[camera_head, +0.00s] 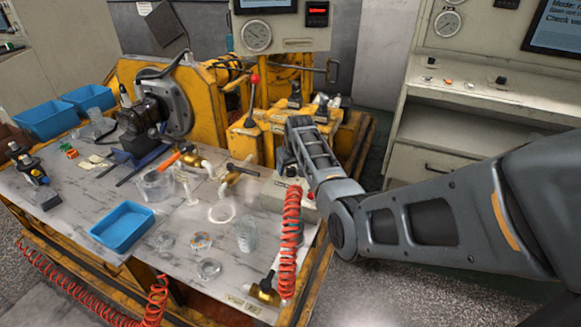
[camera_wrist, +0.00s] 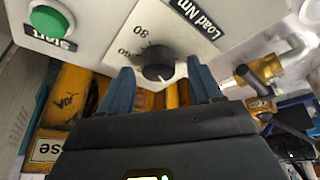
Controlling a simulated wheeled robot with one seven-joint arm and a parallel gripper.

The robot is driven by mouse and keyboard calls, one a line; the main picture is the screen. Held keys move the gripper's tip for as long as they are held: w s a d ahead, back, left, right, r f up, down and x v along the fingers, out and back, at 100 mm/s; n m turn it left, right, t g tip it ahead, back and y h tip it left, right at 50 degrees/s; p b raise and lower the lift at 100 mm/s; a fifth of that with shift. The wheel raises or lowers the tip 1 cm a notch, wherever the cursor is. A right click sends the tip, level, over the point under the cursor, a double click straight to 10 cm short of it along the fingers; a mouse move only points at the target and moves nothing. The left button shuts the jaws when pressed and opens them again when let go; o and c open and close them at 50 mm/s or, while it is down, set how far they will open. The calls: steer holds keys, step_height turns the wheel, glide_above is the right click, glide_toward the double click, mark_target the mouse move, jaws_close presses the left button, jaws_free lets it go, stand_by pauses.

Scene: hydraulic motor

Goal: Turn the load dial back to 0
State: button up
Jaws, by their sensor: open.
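The load dial (camera_wrist: 157,63) is a black round knob on a pale panel, seen upside down in the wrist view. The numbers 60 and 80 show beside it, and a label (camera_wrist: 198,16) reads "Load Nm". My gripper (camera_wrist: 160,67) is open, with one blue finger on each side of the knob. Whether the fingers touch it I cannot tell. In the head view, the end of my arm is over the pale control box (camera_head: 273,198) at the table's right side; the dial is hidden there.
A green Start button (camera_wrist: 48,20) sits on the same panel. A brass valve (camera_head: 231,178) stands left of the control box, and a red coiled hose (camera_head: 290,245) hangs in front. Blue trays (camera_head: 122,228) and glassware lie on the table.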

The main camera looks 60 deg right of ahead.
steer(key=shift+c, duration=0.4)
steer(key=c, duration=1)
steer(key=shift+o, duration=0.2)
